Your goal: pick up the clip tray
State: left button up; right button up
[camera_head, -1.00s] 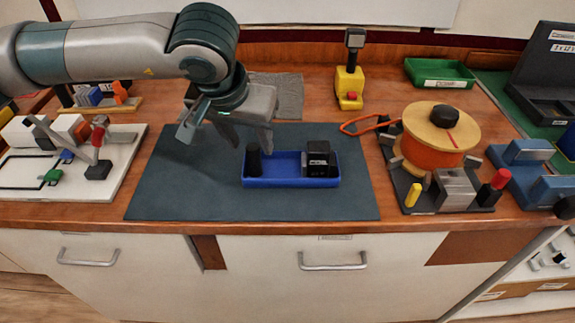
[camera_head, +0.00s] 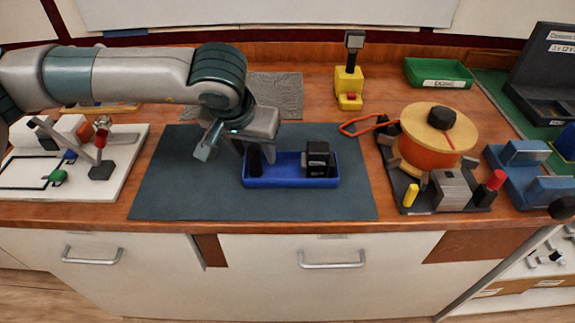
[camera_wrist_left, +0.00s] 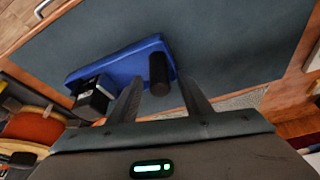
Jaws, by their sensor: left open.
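The clip tray is a shallow blue tray (camera_head: 290,184) lying on the dark mat in the head view. A black upright post (camera_head: 255,162) stands at its left end, and a black box (camera_head: 319,160) sits at its right end. My left gripper (camera_head: 254,153) is open and low at the left end, with its fingers to either side of the post. In the left wrist view the blue tray (camera_wrist_left: 118,62) lies ahead, and the post (camera_wrist_left: 159,72) shows between the open fingertips (camera_wrist_left: 158,80). Whether a finger touches the post I cannot tell. My right gripper is out of view.
The dark mat (camera_head: 185,185) is clear around the tray. A spool fixture (camera_head: 430,150) stands at the right, a yellow device (camera_head: 348,85) behind, and a white board (camera_head: 120,170) with parts at the left. A green tray (camera_head: 438,72) is at the back right.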

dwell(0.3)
pick_arm(q)
grip_shut()
jog(key=shift+r, duration=0.15)
